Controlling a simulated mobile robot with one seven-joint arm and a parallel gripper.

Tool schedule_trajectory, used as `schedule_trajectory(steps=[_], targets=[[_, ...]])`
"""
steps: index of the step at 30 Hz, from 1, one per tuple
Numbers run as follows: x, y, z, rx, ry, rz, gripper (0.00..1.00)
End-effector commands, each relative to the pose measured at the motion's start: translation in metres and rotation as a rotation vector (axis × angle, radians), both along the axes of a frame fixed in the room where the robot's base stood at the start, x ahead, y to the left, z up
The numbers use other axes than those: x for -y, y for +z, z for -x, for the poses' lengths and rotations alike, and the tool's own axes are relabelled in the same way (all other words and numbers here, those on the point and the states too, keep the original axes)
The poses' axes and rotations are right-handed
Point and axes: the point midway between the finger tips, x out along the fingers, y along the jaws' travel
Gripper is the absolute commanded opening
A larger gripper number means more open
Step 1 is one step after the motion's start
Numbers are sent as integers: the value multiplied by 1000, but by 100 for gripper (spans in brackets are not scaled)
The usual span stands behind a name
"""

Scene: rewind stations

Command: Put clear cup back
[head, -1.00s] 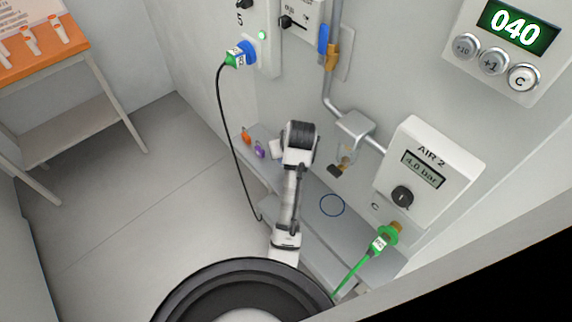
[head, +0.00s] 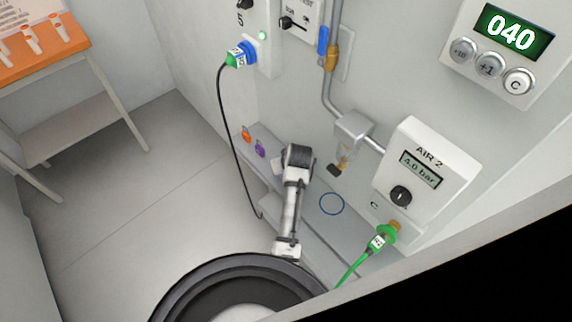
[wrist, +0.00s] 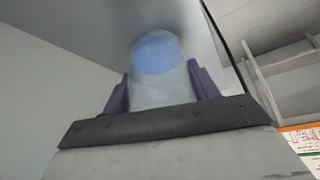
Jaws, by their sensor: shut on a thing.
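The clear cup (wrist: 150,90) is in the wrist view, see-through, with a pale blue area (wrist: 155,54) in its upper part. I cannot tell whether the blue is liquid or something seen through the cup. My gripper (wrist: 160,85) is shut on it, one purple finger on each side. A blue ring (head: 332,193) is marked on the grey shelf (head: 310,232), to the right of my arm, and looks empty.
A tap outlet (head: 350,128) hangs from a pipe above the shelf. The AIR 2 box (head: 437,150) and a green hose (head: 355,262) are at the right. A black cable (head: 233,150) hangs at the left.

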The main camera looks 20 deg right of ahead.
Motion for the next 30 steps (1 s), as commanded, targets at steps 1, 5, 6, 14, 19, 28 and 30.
schedule_trajectory(steps=[1,5,6,14,19,28,30], targets=[[0,-1,0,0,0,0,62],[0,-1,0,0,0,0,79],[0,-1,0,0,0,0,81],[0,0,0,0,0,0,81],[0,13,6,2,-1,0,81],[-1,67,37,4,-2,1,81],[-1,79,44,3,-1,2,81]])
